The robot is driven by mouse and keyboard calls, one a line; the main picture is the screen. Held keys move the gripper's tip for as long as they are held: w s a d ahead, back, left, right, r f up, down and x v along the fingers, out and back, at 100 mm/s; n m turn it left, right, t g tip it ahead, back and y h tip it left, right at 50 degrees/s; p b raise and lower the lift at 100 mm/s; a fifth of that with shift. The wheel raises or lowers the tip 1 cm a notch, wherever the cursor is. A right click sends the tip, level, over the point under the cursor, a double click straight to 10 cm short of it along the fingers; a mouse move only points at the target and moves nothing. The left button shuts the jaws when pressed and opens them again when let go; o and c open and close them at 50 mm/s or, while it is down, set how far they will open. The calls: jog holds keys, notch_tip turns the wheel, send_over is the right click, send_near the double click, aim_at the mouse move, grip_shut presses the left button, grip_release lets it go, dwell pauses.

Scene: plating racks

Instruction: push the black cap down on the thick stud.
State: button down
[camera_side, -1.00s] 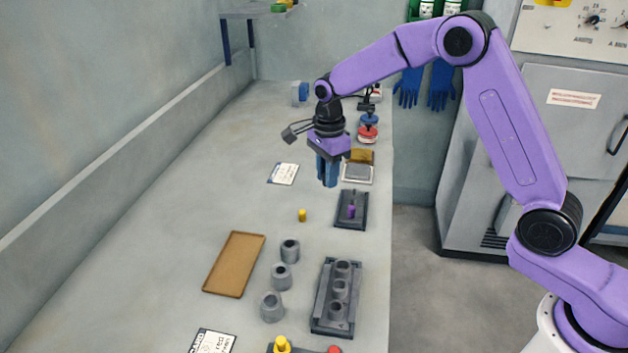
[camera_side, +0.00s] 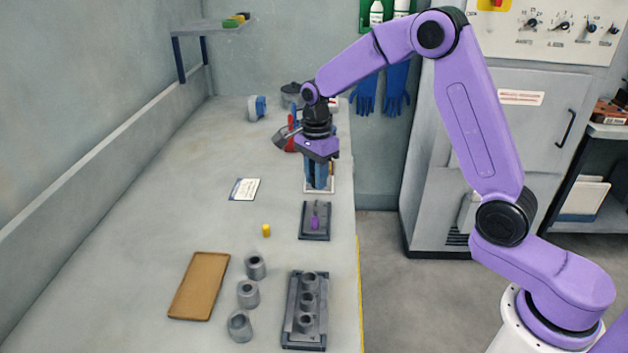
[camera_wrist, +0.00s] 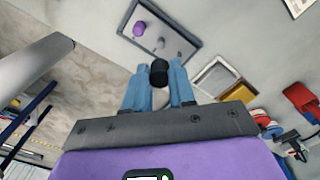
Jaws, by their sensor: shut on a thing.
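My gripper (camera_side: 318,187) is shut on the black cap, with its blue fingers pointing down. The black cap (camera_wrist: 159,70) shows between the fingertips in the wrist view. In the side view it is hard to make out between the fingers. A dark base plate (camera_side: 304,234) lies on the bench below and in front of the gripper, with a purple piece (camera_side: 315,222) standing on it. The plate (camera_wrist: 186,18) and the purple piece (camera_wrist: 139,28) also show in the wrist view. The cap appears above the bench, apart from the plate. I cannot make out the thick stud clearly.
A yellow piece (camera_side: 266,230) stands left of the plate. A brown tray (camera_side: 200,286), several grey cylinders (camera_side: 248,293) and a dark rack (camera_side: 293,338) are nearer the camera. A card (camera_side: 244,189) lies at left. The bench's left half is mostly clear.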

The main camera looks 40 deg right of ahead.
aim_at(315, 209)
dwell(0.4)
jog(key=shift+f, duration=2.95)
jog(key=shift+f+n, duration=0.4)
jog(key=shift+f, duration=1.25)
jog(key=c, duration=0.9)
grip_release()
jog(key=shift+w+r, duration=0.1)
notch_tip(315, 209, up, 17)
jog(key=shift+r, duration=0.2)
